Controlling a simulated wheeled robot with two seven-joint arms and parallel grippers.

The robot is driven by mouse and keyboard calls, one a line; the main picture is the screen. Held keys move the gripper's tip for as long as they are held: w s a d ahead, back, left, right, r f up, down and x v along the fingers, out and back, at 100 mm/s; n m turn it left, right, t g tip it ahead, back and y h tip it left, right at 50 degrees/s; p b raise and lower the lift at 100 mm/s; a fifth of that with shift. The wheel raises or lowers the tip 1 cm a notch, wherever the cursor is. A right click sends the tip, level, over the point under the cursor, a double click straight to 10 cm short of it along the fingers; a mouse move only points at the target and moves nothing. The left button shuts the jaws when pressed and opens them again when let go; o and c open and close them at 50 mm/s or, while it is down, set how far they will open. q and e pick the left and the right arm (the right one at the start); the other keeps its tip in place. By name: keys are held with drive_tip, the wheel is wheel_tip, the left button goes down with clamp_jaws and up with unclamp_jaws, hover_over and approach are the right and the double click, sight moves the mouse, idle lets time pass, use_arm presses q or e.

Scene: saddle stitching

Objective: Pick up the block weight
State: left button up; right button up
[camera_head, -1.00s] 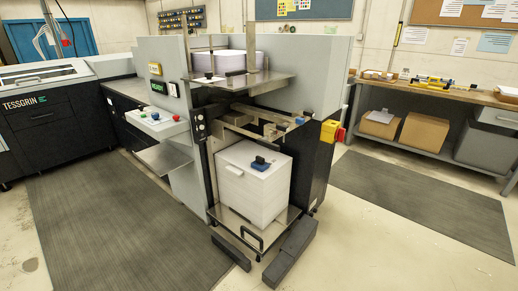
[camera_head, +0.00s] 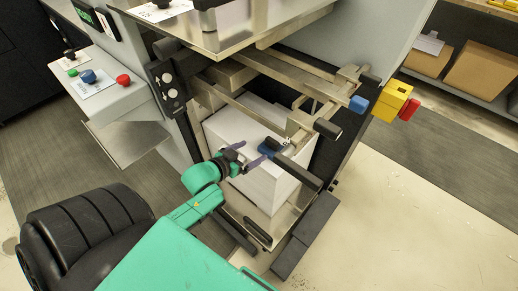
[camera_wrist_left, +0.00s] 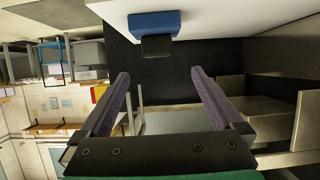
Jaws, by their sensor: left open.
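The block weight (camera_head: 267,148) is a small blue block with a black knob on top. It sits on top of a tall white paper stack (camera_head: 236,128) inside the machine's lower bay. My left gripper (camera_head: 248,154) has its purple fingers apart, with nothing between them, just left of the weight. In the left wrist view the weight (camera_wrist_left: 154,22) shows at the top, its black knob pointing toward the gap between the open fingers (camera_wrist_left: 160,76). The fingers look apart from it. My right gripper is not in view.
Metal rails and bars (camera_head: 290,70) of the machine hang above the stack, close to the weight. A yellow and red switch (camera_head: 392,101) sticks out at the right. A control panel with buttons (camera_head: 100,85) is at the left. Open floor (camera_head: 390,220) lies at the right front.

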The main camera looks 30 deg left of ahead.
use_arm(q)
approach(272, 140)
drive_tip(key=x, duration=0.5)
drive_tip(key=shift+w+d+f, duration=0.15)
drive_tip(key=shift+w+d, duration=0.15)
drive_tip(key=x, duration=0.2)
drive_tip(key=b+x, duration=0.1)
drive_tip(key=x, duration=0.1)
drive_tip(key=shift+w+a+f, duration=0.15)
drive_tip(key=shift+f, duration=0.2)
drive_tip(key=shift+r, duration=0.1)
drive_tip(key=shift+c, duration=1.2)
clamp_jaws()
drive_tip(key=shift+w+r, duration=0.1)
drive_tip(key=shift+r, duration=0.15)
drive_tip(key=shift+f, duration=0.1)
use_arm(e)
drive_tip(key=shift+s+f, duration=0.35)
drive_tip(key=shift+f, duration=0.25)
